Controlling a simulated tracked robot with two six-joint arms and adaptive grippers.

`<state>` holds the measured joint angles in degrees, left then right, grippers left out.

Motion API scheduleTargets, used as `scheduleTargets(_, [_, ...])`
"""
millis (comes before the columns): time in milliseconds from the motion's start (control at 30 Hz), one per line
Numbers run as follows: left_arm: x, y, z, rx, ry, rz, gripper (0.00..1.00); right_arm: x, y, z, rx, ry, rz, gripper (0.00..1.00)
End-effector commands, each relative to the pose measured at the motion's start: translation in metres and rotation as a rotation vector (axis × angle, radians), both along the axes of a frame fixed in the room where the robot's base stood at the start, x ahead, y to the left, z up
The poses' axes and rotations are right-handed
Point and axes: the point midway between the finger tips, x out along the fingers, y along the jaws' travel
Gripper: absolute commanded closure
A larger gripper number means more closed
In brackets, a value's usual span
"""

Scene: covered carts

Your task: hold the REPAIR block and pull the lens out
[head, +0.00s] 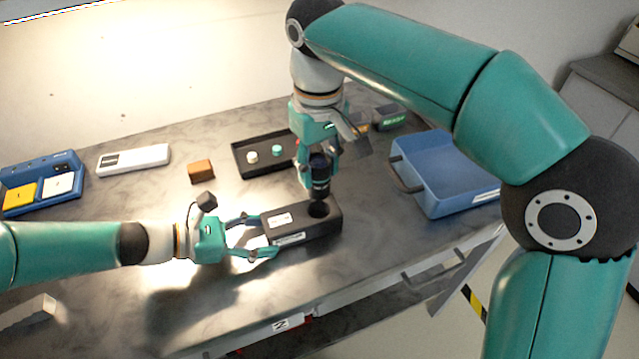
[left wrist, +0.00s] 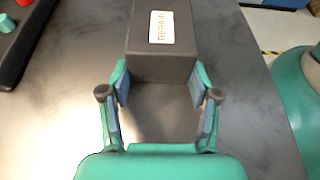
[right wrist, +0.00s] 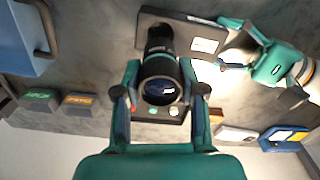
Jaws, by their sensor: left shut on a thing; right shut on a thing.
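The REPAIR block (head: 327,226) is a long dark box with white labels and a round hole near its right end. It lies on the table. My left gripper (head: 259,236) is shut on its left end, with a finger on either side; the left wrist view shows the block (left wrist: 160,68) and its REPAIR label. My right gripper (head: 318,178) points down and is shut on the lens (head: 320,170), a black cylinder. The lens is upright over the hole; whether its lower end is still inside is unclear. The right wrist view shows the lens (right wrist: 160,78) between the fingers.
A black tray (head: 240,160) with small white and teal pieces lies behind the block. A blue bin (head: 440,185) stands to the right. A brown block (head: 201,171), a white device (head: 133,159) and a blue case (head: 45,166) lie to the left. The table's front edge is close.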

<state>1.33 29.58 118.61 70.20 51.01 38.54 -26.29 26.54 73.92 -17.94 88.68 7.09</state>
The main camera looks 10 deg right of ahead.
Motion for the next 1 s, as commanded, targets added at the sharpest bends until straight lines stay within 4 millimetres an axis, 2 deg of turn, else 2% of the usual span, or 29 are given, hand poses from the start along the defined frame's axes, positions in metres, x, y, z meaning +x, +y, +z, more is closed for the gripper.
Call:
scheduleTargets(167, [0.000,0.000,-0.001,0.001,0.001,0.000,0.74,0.000,0.000,0.015,0.001,0.000,0.000,1.00])
scheduleTargets(433, [0.000,0.000,-0.001,0.001,0.001,0.000,0.74,0.000,0.000,0.017,-0.001,0.002,0.000,1.00])
scheduleTargets(467, [0.000,0.000,-0.001,0.001,0.001,0.000,0.35,0.000,0.000,0.017,-0.001,0.002,0.000,1.00])
scheduleTargets(600, [0.000,0.000,0.000,0.001,0.000,0.000,0.12,0.000,0.000,0.017,-0.001,0.002,0.000,1.00])
scheduleTargets(633, [0.000,0.000,0.000,0.000,0.001,0.000,0.09,0.000,0.000,0.017,-0.001,0.002,0.000,1.00])
scheduleTargets(1000, [0.000,0.002,0.001,-0.001,-0.001,0.001,0.09,0.000,0.000,0.017,0.000,0.001,0.000,1.00])
